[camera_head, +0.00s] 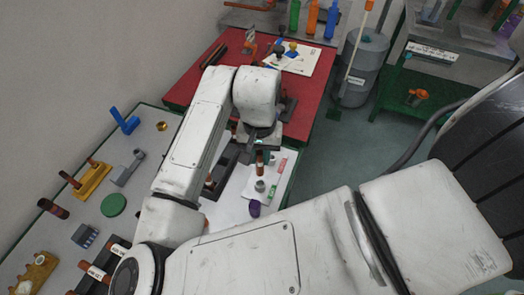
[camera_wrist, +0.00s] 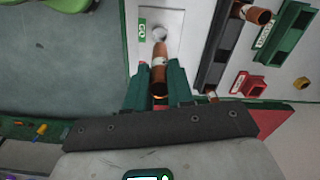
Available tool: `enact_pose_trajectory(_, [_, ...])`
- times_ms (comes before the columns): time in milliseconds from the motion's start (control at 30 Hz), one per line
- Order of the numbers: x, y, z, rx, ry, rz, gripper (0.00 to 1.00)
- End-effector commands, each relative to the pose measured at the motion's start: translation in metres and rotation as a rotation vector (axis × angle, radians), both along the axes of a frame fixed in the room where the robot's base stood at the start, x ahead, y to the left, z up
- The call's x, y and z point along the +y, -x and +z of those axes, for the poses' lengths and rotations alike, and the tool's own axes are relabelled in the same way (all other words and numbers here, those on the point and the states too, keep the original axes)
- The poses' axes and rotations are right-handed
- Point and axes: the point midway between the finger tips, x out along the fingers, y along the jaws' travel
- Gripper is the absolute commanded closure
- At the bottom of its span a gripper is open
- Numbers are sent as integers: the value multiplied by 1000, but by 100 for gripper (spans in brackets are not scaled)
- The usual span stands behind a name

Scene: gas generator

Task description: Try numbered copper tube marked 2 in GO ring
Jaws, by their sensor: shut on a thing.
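My gripper (camera_wrist: 156,84) is shut on a copper tube (camera_wrist: 159,72) with a pale band; I cannot read its number. In the head view the tube (camera_head: 259,160) hangs below my gripper (camera_head: 259,146), roughly upright. The grey GO ring (camera_wrist: 159,34) stands on a pale plate beside a green label reading GO (camera_wrist: 142,30). The tube's far end points at the ring and appears very close to it. In the head view the ring (camera_head: 260,186) shows just below the tube, seemingly apart from it. I cannot tell the exact gap.
A dark rack (camera_wrist: 214,50) stands right of the ring, with another copper tube (camera_wrist: 257,15) near it. A purple object (camera_head: 254,208) lies near the plate's front.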

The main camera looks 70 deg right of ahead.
Motion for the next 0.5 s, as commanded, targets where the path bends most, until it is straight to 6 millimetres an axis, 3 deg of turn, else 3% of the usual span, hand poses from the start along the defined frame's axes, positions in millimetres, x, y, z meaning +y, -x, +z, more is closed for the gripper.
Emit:
enact_pose_trajectory(167, [0, 1, 1, 2, 2, 1, 100])
enact_pose_trajectory(500, [0, 0, -28, 1, 0, 1, 100])
